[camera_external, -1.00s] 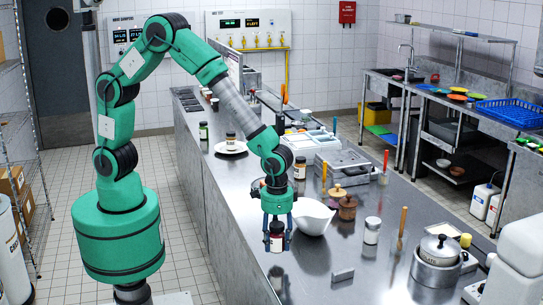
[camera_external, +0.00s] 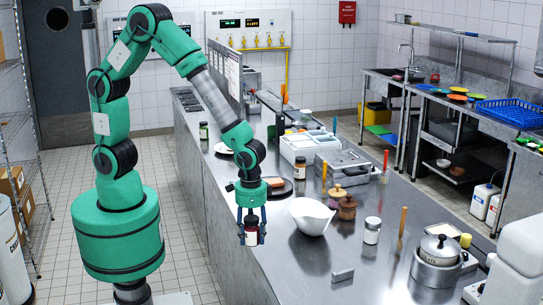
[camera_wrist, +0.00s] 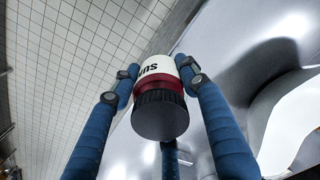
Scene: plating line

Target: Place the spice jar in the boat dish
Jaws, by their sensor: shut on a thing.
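A spice jar (camera_external: 251,235) with a white label, red band and dark lid is held between the blue fingers of my gripper (camera_external: 251,224). In the wrist view the jar (camera_wrist: 161,104) sits between the fingertips (camera_wrist: 158,73), its dark lid facing the camera. The gripper is shut on it. The white spouted bowl (camera_external: 312,216), which looks like the boat dish, stands on the counter to the right of the gripper, apart from the jar. Part of this white dish (camera_wrist: 297,125) also shows at the right of the wrist view. Its inside is partly visible and looks empty.
A dark rectangular plate (camera_external: 285,193) with orange food lies behind the dish. A small metal block (camera_external: 343,275) lies in front. The counter's left edge runs close to my gripper.

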